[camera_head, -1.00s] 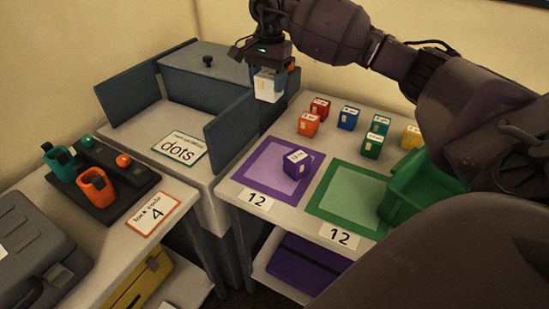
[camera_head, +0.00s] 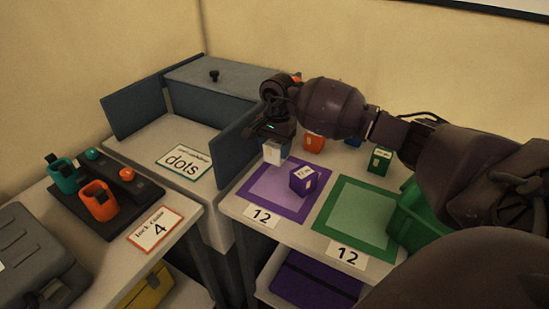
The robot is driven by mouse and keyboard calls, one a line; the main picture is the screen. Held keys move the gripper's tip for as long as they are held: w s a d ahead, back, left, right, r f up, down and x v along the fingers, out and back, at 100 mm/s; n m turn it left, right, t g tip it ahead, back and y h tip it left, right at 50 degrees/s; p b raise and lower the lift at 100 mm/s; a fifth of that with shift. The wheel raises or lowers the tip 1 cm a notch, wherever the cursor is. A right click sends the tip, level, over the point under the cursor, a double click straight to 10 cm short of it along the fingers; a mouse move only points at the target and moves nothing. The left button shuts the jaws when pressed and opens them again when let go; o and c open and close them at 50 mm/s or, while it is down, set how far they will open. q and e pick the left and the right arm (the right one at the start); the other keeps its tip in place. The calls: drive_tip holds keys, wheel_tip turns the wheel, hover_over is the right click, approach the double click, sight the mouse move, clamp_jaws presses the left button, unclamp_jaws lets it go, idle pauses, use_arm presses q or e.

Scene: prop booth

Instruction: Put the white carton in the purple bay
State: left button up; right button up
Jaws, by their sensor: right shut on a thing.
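The white carton (camera_head: 272,153) is held in my right gripper (camera_head: 273,141), just above the back left part of the purple bay. The purple bay (camera_head: 257,193) is a purple-bordered square on the table, with a card reading 12 at its front. A purple carton (camera_head: 303,181) stands at the right side of that bay. My right gripper is shut on the white carton, and the arm reaches in from the right. My left gripper is not in view.
A green-bordered bay (camera_head: 327,207) lies to the right, with a green bin (camera_head: 408,221) beside it. Orange (camera_head: 314,143) and green (camera_head: 380,160) cartons stand behind, partly hidden by my arm. A blue-grey panel (camera_head: 236,148) stands close left of my gripper.

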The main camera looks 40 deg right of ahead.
sight(275, 156)
wheel_tip(275, 156, down, 4)
drive_tip(key=shift+r, duration=0.1)
drive_tip(key=shift+f+b, duration=0.2)
drive_tip(key=shift+b, duration=0.1)
drive_tip(key=o, duration=1)
drive_tip(key=shift+r, duration=0.35)
drive_tip(key=r, duration=0.7)
drive_tip(key=d+r+p, duration=0.1)
drive_tip(key=r, duration=0.3)
drive_tip(key=shift+w+r, duration=0.2)
drive_tip(key=shift+r, duration=0.15)
